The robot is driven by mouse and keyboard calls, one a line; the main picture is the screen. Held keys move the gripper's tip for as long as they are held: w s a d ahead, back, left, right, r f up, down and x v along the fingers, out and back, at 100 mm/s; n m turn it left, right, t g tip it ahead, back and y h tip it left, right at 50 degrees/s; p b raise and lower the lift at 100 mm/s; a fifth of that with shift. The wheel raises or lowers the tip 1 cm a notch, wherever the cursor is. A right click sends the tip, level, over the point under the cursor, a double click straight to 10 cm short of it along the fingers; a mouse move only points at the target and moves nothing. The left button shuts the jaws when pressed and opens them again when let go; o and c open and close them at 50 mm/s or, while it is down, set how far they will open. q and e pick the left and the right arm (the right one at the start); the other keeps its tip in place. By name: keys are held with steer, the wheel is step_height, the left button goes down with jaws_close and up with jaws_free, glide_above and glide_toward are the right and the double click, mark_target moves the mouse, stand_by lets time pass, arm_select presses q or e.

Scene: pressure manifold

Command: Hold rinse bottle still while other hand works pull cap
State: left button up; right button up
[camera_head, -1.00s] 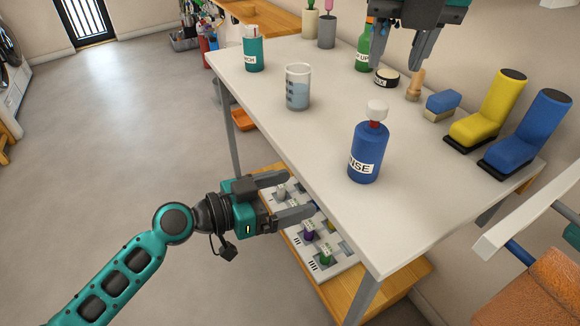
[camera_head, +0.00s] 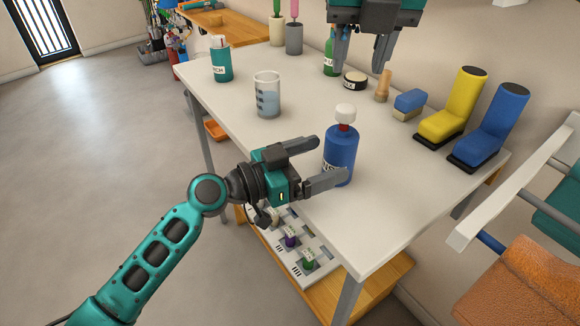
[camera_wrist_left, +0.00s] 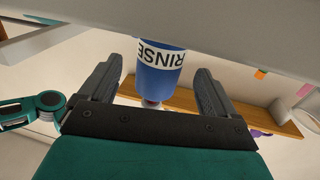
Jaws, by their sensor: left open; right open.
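The blue rinse bottle (camera_head: 340,150) stands upright on the white table, with a red neck and a white pull cap (camera_head: 345,112) on top. In the left wrist view the bottle (camera_wrist_left: 160,75) shows its "RINSE" label between the fingers. My left gripper (camera_head: 328,162) is open at the bottle's left side. One finger overlaps the bottle's lower front in the head view; I cannot tell whether it touches. My right gripper (camera_head: 357,70) is open and empty above the back of the table, well behind the bottle.
A beaker of liquid (camera_head: 267,95) and a teal bottle (camera_head: 221,60) stand to the left on the white table (camera_head: 370,225). The front right tabletop is clear.

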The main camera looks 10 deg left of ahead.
mark_target(326, 158)
arm_select(q)
steer(key=shift+x, duration=1.55)
